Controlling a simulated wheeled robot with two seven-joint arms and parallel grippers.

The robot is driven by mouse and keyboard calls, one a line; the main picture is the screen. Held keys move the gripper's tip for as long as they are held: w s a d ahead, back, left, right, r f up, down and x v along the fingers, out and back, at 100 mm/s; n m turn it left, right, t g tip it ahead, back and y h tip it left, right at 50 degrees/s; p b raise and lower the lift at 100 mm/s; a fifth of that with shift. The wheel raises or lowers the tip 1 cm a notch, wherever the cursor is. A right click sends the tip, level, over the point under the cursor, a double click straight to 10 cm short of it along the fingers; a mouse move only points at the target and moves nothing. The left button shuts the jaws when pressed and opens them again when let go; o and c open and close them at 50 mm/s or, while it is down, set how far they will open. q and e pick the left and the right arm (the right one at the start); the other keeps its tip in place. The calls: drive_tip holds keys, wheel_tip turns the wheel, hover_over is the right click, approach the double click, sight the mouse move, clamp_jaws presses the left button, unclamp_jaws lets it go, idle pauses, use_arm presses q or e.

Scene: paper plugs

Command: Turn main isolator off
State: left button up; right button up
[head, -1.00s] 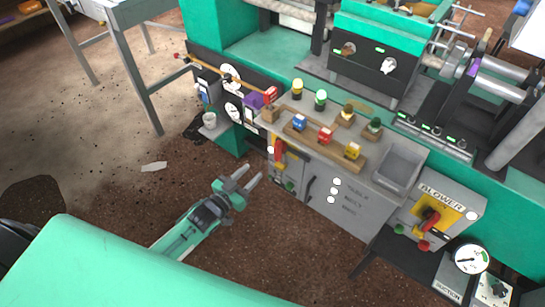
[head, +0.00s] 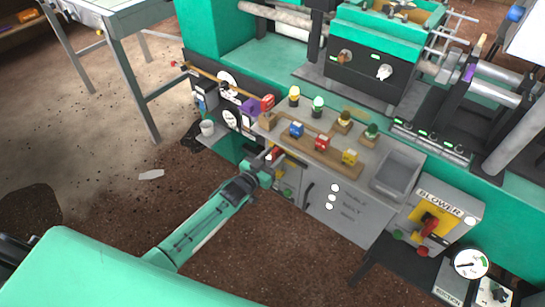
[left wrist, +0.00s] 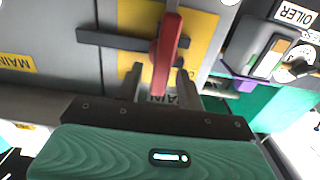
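The main isolator is a red handle (left wrist: 168,48) on a yellow plate (left wrist: 135,20) on the grey cabinet front. In the left wrist view the handle runs nearly vertical, slightly tilted, and crosses a dark bar. In the head view only a bit of the red handle (head: 275,154) shows beside my gripper. My left gripper (left wrist: 159,82) is open, one finger on each side of the handle's near end. I cannot tell whether either finger touches it. It also shows in the head view at the cabinet's left front (head: 268,162). My right gripper is in neither view.
A second red handle is on the BLOWER box (head: 432,226) at the right. Coloured buttons and a grey tray (head: 398,176) are on the cabinet top.

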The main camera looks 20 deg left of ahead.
use_arm(q)
clamp_jaws()
